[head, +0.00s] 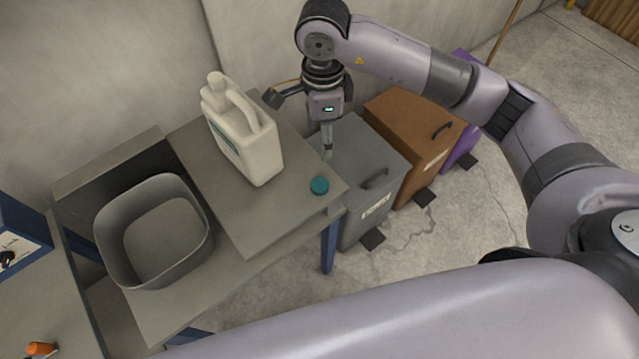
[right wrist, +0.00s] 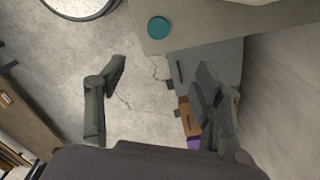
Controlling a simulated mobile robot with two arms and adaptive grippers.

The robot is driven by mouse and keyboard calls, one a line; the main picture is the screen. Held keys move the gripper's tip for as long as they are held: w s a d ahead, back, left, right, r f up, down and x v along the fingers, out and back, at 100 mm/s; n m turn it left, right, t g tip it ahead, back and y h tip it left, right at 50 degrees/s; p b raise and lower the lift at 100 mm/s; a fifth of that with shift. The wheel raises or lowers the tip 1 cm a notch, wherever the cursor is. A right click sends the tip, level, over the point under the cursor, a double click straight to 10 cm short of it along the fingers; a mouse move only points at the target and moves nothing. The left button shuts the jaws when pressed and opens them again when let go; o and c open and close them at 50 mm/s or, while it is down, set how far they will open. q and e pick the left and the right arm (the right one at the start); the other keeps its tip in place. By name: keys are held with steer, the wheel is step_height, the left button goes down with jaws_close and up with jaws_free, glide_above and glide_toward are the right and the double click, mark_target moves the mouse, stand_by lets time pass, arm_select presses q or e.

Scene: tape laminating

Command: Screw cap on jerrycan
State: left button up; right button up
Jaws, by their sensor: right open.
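The white jerrycan (head: 258,152) stands upright on the grey table, its handle and neck toward the top. The teal cap (head: 319,186) lies on the tabletop near its right corner, apart from the jerrycan. My right gripper (head: 300,127) is open and empty, above the table's right side between the jerrycan and the bins. In the right wrist view its two fingers (right wrist: 160,82) are spread wide, and the cap (right wrist: 158,27) shows beyond them near the top, not between them. My left gripper is not in view.
The grey table (head: 240,215) holds a grey open tub (head: 110,250) at left. A grey bin (head: 355,155), a brown bin (head: 400,125) and a purple bin (head: 462,147) stand right of the table. A wall is behind. The tabletop around the cap is clear.

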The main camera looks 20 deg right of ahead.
steer(key=p, duration=0.4)
glide_above(321, 184)
step_height(321, 184, down, 12)
steer(key=shift+w+d+r, duration=0.1)
steer(key=shift+r, duration=0.1)
steer(key=shift+f, duration=0.3)
steer(key=shift+f, duration=0.25)
steer(key=f+p, duration=0.1)
steer(key=f, duration=0.1)
steer(key=f+p, duration=0.1)
steer(key=shift+s+a+f, duration=0.2)
steer(key=shift+f, duration=0.65)
steer(key=shift+c, duration=0.3)
